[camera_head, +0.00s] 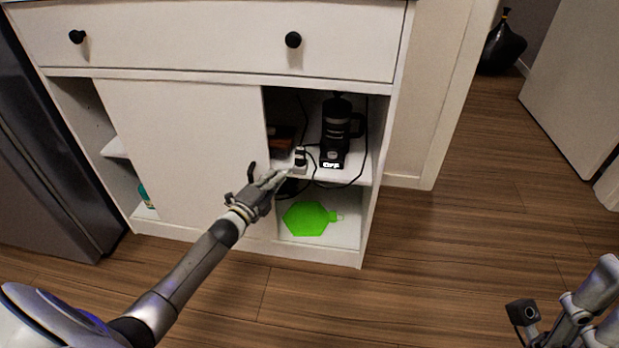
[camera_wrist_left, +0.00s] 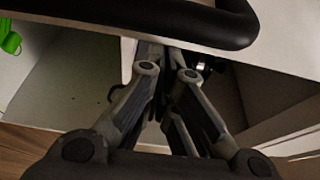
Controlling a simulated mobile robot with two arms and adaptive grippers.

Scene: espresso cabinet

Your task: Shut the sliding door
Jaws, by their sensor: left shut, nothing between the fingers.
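The white sliding door (camera_head: 185,150) of the low cabinet stands in the middle, with open gaps at its left and right. Its black handle (camera_head: 251,172) is near its right edge; in the left wrist view a thick black bar, apparently this handle (camera_wrist_left: 150,25), crosses the top. My left gripper (camera_head: 284,174) is shut and empty. Its fingers point right, just past the handle, in front of the right-hand opening. Whether it touches the handle or door edge I cannot tell. Part of my right gripper (camera_head: 572,318) shows at the lower right, its fingertips unclear.
The right-hand opening holds a black coffee machine (camera_head: 337,125), cables and a small white-and-black item (camera_head: 300,160) on the shelf, with a green hexagonal object (camera_head: 306,218) below. A drawer (camera_head: 200,40) is above. Wooden floor (camera_head: 470,240) is clear to the right.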

